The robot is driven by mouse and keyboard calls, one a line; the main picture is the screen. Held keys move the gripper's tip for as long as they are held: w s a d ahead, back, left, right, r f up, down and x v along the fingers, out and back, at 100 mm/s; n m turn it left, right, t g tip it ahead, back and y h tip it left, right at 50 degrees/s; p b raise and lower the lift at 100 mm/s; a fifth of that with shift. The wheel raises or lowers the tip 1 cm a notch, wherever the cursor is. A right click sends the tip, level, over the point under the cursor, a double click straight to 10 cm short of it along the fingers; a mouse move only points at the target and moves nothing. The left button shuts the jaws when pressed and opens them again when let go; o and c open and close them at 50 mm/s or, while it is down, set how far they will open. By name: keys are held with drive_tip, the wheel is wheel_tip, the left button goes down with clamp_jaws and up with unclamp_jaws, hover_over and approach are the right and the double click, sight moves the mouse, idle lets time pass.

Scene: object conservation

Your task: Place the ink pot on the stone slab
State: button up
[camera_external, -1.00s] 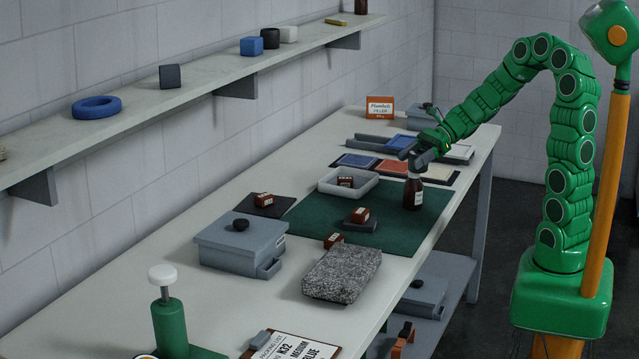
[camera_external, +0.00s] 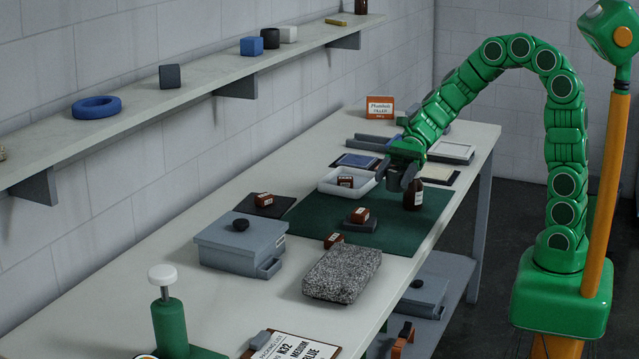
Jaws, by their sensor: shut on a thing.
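The stone slab (camera_external: 342,273), a speckled grey block, lies flat near the front edge of the table, and its top is bare. My gripper (camera_external: 395,179) is over the far part of the green mat, beside the white tray. It is shut on a small dark grey pot (camera_external: 394,183), which appears to be the ink pot; the fingers partly hide it. The gripper is beyond the slab, up and right of it in the picture. A brown bottle (camera_external: 413,196) stands on the mat just right of the gripper.
A grey lidded box (camera_external: 240,245) is left of the slab. A clipboard (camera_external: 295,346) and a green stand (camera_external: 170,325) are nearer. A wall shelf runs along the left.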

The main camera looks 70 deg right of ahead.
drive_tip(key=s+a+r+n+g, duration=0.1)
drive_tip(key=s+a+n+g, duration=0.15)
drive_tip(key=a, duration=0.45)
drive_tip(key=s+a+n+g, duration=0.2)
drive_tip(key=s+a, duration=0.2)
drive_tip(key=a, duration=0.4)
hover_over(342, 267)
drive_tip(key=shift+m, duration=0.25)
drive_tip(key=f, duration=0.9)
drive_tip(key=shift+s+d, duration=0.1)
drive_tip(key=shift+s, duration=0.15)
drive_tip(key=shift+w+f, duration=0.2)
drive_tip(key=shift+f, duration=1.6)
drive_tip(key=shift+f, duration=0.1)
drive_tip(key=o, duration=1.1)
